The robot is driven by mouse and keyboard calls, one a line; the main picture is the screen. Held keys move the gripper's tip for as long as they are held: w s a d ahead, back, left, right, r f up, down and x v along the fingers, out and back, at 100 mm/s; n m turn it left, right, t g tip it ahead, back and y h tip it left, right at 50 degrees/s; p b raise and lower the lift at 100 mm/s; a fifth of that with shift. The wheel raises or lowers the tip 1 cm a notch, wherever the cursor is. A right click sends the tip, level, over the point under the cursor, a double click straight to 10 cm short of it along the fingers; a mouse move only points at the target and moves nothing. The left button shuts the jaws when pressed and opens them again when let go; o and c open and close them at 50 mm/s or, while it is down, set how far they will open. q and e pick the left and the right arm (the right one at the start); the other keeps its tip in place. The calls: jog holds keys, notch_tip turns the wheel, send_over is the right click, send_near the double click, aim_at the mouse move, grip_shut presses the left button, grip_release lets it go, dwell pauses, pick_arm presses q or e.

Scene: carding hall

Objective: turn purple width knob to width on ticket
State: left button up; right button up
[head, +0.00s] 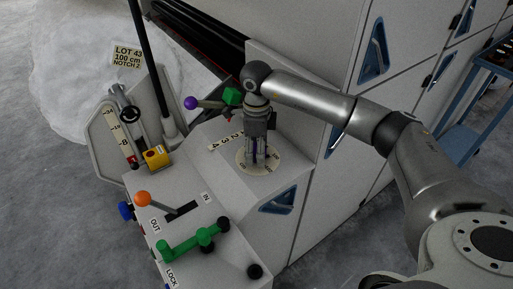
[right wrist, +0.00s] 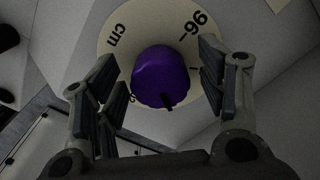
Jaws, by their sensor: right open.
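The ticket (head: 126,57) reads LOT 43, 100 cm, NOTCH 2. The purple width knob (right wrist: 160,76) sits on a round cream dial (right wrist: 118,62) marked "cm" and "96"; other marks are partly hidden. A dark pointer on the knob points toward the bottom of the right wrist view. In the head view the dial (head: 241,163) lies on the machine's sloped panel, mostly under my right gripper (head: 258,162). That gripper is open, pointing down over the knob, its fingers on either side of it with visible gaps in the right wrist view (right wrist: 162,88). My left gripper is not in view.
A purple-ball lever (head: 190,103) and a green knob (head: 231,96) stand close behind-left of the gripper. Blue-framed recesses (head: 277,201) line the machine.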

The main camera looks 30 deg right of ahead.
notch_tip(320, 180, up, 12)
dwell(0.6)
jog(key=shift+s+f, duration=0.1)
dwell(0.4)
